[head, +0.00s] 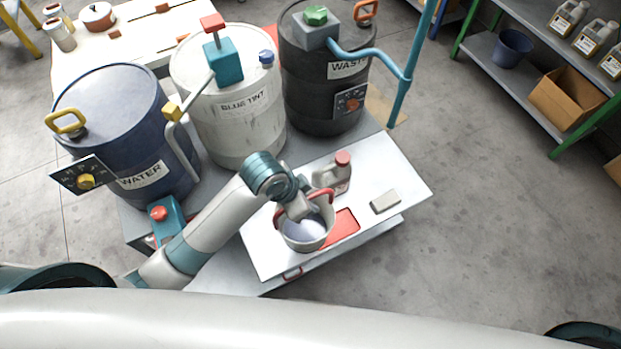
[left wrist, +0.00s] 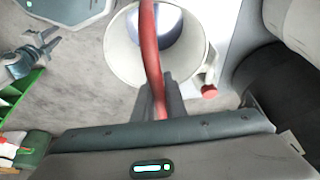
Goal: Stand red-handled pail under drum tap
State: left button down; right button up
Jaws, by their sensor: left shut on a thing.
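A pale pail (head: 303,246) with a red handle is over the front of the white bench top, partly in front of a red square (head: 343,228). I cannot tell whether its base touches. My left gripper (head: 300,208) is shut on the raised red handle; the left wrist view shows the handle (left wrist: 151,55) running between the fingers (left wrist: 165,98) and the pail (left wrist: 120,48) beyond. The blue WATER drum (head: 115,115), white BLUE TINT drum (head: 235,125) and black WASTE drum (head: 315,85) stand behind. A grey pipe with a yellow part (head: 173,110) is beside the WATER drum. My right gripper is not visible.
A red-capped bottle (head: 334,176) stands close behind the pail. A pale block (head: 385,202) lies right of it on the white bench top (head: 395,170). A teal box with a red knob (head: 162,216) is at the left. Open floor lies right of the bench.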

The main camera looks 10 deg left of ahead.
pick_arm(q)
jog(key=shift+w+r, duration=0.1)
jog(key=w+a+r+n+y+b, duration=0.1)
jog(key=w+a+r+n, duration=0.2)
jog(key=r, duration=0.5)
jog(key=w+a+r+n+t+y+b, duration=0.1)
jog(key=w+a+r+n, duration=0.3)
jog(key=a+r, duration=0.3)
jog(key=w+a+r+n+t+y+b, duration=0.1)
jog(key=w+a+r+n, duration=0.3)
jog(key=r, duration=0.5)
jog(key=shift+w+a+r+y+b, duration=0.3)
jog(key=shift+w+a+b, duration=0.1)
jog(key=shift+a, duration=0.3)
jog(key=shift+w, duration=0.1)
jog(key=shift+d, duration=0.1)
dwell(1.5)
dwell(2.5)
